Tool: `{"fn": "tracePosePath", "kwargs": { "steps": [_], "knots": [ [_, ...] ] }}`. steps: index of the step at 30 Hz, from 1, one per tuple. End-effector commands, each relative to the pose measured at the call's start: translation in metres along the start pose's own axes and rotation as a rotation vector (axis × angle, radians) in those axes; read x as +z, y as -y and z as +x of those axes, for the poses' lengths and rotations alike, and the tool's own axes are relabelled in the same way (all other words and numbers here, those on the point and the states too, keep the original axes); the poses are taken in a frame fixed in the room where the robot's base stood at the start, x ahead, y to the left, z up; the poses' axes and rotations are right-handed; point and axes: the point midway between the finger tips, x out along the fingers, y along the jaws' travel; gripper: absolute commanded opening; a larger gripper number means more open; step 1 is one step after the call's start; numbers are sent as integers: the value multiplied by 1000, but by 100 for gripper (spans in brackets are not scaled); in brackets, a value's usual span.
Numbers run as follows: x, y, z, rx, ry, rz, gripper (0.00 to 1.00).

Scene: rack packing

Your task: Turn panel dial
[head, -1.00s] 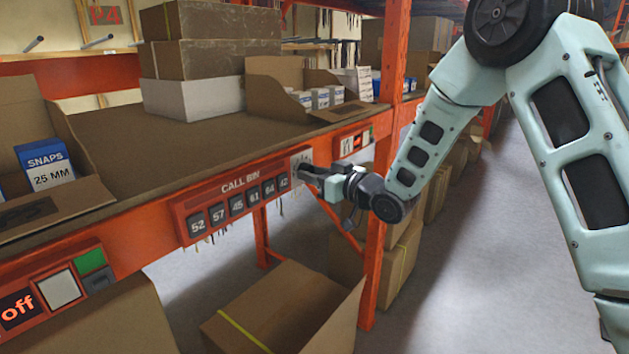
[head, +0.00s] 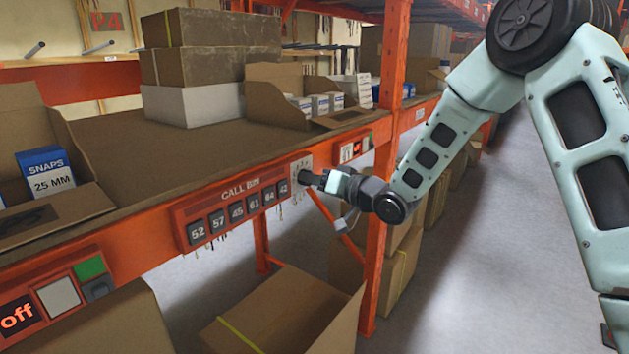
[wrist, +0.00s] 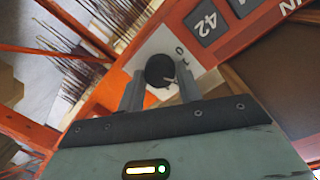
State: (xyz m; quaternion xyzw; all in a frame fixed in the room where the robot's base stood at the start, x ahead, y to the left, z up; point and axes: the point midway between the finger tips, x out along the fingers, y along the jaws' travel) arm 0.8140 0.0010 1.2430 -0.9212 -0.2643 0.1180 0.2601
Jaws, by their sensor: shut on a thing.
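The panel dial is a round black knob (wrist: 160,70) with a pale pointer mark, on a white plate (wrist: 185,52) at the end of the red "CALL BIN" panel (head: 236,208). My gripper (wrist: 160,88) has a finger on each side of the knob and is shut on it. In the head view my gripper (head: 312,179) reaches the plate from the right, and it mostly hides the knob. Some marks show on the white plate, one like a "0", but most are too small or hidden to read.
Numbered keys (head: 237,210) sit left of the dial. An orange upright (head: 385,180) stands just right of my gripper. Boxes (head: 195,60) stand on the shelf, and an open carton (head: 285,315) sits below.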

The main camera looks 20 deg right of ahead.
Motion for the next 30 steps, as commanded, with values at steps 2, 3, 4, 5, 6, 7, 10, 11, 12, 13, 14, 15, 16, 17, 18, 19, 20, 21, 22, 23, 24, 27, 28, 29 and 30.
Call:
{"fn": "tracePosePath", "kwargs": {
  "steps": [2, 3, 4, 5, 6, 7, 10, 11, 12, 13, 14, 15, 16, 17, 18, 19, 20, 21, 22, 23, 24, 27, 28, 29, 30],
  "knots": [
    [0, -1, 0, 2, 0, 2, 12],
    [0, -1, 0, 2, 0, 3, 12],
    [0, -1, 0, 2, 0, 3, 12],
    [0, -1, 0, 2, 0, 2, 12],
    [0, -1, 0, 2, 0, 2, 12],
    [0, -1, 0, 2, 0, 2, 12],
    [0, -1, 0, 3, 0, 2, 12],
    [0, -1, 0, 3, 0, 2, 43],
    [0, -1, 0, 2, 0, 2, 54],
    [0, -1, 0, 2, 0, 2, 56],
    [0, -1, 0, 2, 0, 2, 56],
    [0, -1, 0, 2, 0, 2, 56],
    [0, -1, 0, 2, 0, 2, 56],
    [0, -1, 0, 2, 0, 2, 56],
    [0, -1, 0, 1, 0, 1, 56],
    [0, 0, 0, 1, 0, 1, 56],
    [0, 0, 0, 1, 0, 1, 56],
    [0, -1, -1, 1, 0, 1, 56],
    [0, -1, -2, 1, 0, 1, 56],
    [0, -1, -3, 2, 0, 1, 56],
    [0, -1, -6, 2, -1, 1, 56],
    [1, -2, -19, 3, -1, 1, 56],
    [2, -3, -25, 4, -1, 0, 56],
    [2, -3, -31, 4, -1, 0, 56],
    [2, -3, -39, 4, -3, -1, 56]
  ]
}}
